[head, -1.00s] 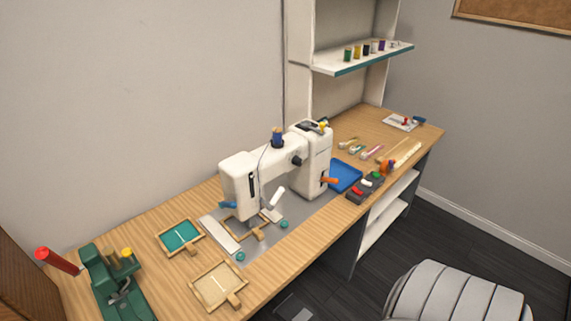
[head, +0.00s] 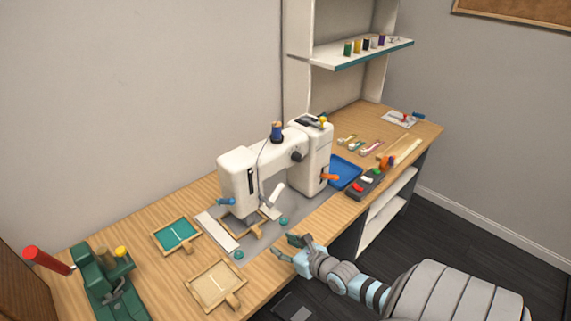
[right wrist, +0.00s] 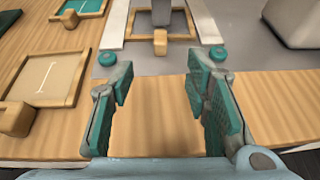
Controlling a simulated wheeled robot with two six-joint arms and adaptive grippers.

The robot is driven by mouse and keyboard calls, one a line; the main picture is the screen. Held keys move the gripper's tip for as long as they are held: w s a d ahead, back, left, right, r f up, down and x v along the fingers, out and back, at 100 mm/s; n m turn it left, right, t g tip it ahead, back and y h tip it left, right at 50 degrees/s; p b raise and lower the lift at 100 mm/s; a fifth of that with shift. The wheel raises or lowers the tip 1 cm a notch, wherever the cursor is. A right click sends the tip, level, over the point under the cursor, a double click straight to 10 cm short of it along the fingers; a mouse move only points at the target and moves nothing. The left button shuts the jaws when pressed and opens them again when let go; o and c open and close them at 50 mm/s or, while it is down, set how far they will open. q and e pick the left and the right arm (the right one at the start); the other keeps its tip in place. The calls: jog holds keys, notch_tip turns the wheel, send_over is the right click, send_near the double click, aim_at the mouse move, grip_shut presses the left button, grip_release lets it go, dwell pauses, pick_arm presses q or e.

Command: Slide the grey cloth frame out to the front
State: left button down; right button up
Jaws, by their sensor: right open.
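The grey cloth frame (head: 260,231) is a wooden-rimmed frame under the white sewing machine's (head: 238,180) needle head, with a small wooden handle block at its front. In the right wrist view its handle (right wrist: 160,42) points toward me, between two round teal knobs (right wrist: 107,58). The machine's foot covers part of its cloth. My right gripper (head: 291,245) is open and empty at the table's front edge, in front and to the right of the frame. In the right wrist view its green-padded fingers (right wrist: 160,82) stand apart, short of the handle, touching nothing. My left gripper is not in view.
A teal cloth frame (head: 176,235) and a cream cloth frame (head: 214,286) lie left of the machine. A green clamp device (head: 108,280) stands at far left. A blue tray (head: 347,172) and a button box (head: 365,184) lie right. The wood before the knobs is clear.

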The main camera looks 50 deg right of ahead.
aim_at(258, 231)
jog(key=shift+s, duration=0.1)
jog(key=b+x, duration=0.6)
jog(key=x, duration=0.1)
jog(key=b+x, duration=0.6)
jog(key=shift+w+f, duration=0.3)
jog(key=shift+f, duration=0.1)
jog(key=shift+w, duration=0.4)
jog(key=shift+r, duration=0.1)
grip_shut()
